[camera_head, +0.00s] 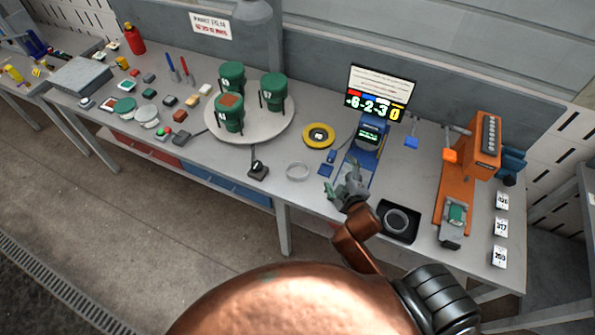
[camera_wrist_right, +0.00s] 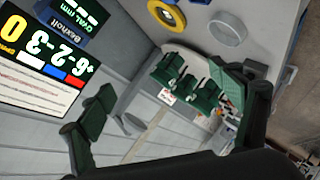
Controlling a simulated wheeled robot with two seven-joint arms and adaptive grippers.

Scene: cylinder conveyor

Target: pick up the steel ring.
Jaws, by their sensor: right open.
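A pale steel ring (camera_head: 297,178) lies flat on the grey table, left of my right gripper in the head view. It also shows in the right wrist view (camera_wrist_right: 213,32), near the top, beyond the fingers. My right gripper (camera_head: 342,181) is open and empty above the table, just right of the ring and apart from it. Its two spread fingers frame the right wrist view (camera_wrist_right: 165,80). A second grey ring (camera_head: 397,232) lies in a black square tray (camera_head: 410,239), right of the gripper. My left gripper is not in view.
A yellow ring (camera_head: 319,143) lies behind the steel ring. A blue device (camera_head: 368,152) and a display (camera_head: 381,91) stand behind my right gripper. A round platform (camera_head: 275,136) with green cylinders is at left. An orange fixture (camera_head: 455,190) stands at right.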

